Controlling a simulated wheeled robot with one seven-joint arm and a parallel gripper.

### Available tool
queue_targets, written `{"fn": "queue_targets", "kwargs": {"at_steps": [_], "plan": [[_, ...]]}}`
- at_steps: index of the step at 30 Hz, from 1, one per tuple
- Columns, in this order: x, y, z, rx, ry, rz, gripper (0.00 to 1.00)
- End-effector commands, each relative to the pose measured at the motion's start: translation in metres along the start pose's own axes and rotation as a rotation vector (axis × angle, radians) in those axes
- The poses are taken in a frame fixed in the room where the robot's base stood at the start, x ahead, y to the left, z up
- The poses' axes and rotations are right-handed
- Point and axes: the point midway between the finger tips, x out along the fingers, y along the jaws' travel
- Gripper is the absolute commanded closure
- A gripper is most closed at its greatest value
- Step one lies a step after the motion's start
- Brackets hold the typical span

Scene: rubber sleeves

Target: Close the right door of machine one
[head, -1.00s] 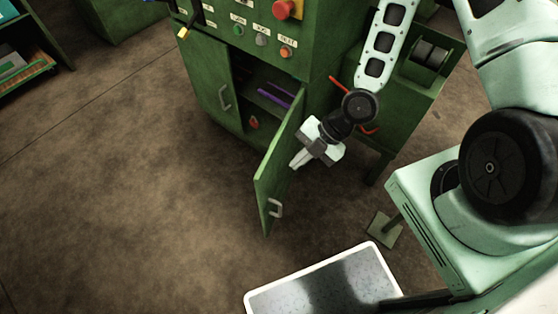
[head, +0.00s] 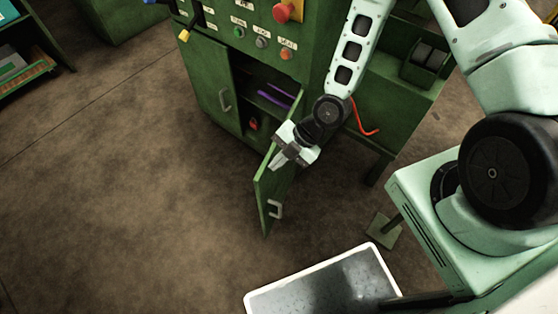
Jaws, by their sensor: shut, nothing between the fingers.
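The green machine (head: 315,45) stands at the top middle of the head view, with buttons on its front. Its right door (head: 264,196) stands open, swung out toward me, with a metal handle (head: 275,209) near its lower free edge. Its left door (head: 205,75) looks shut. My gripper (head: 277,164) is shut and empty, at the upper part of the right door. It overlaps the door's top edge in the picture and hides part of it; I cannot tell whether it touches.
Purple items (head: 273,98) and a red item (head: 253,124) lie inside the open cabinet. A red bent bar (head: 365,125) is right of my gripper. A white-rimmed tray (head: 320,288) is at the bottom. The floor left of the door is clear.

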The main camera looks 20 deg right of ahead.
Motion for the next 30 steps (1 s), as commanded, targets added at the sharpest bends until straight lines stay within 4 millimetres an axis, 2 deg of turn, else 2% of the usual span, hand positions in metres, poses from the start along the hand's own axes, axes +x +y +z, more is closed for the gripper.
{"fn": "queue_targets", "kwargs": {"at_steps": [8,16,23,30], "plan": [[0.019,0.031,-0.001,0.086,-0.05,0.053,1.0],[0.048,0.09,0.007,0.271,-0.149,0.154,1.0],[0.066,0.146,0.027,0.448,-0.241,0.249,1.0],[0.077,0.201,0.06,0.631,-0.338,0.347,1.0]]}}
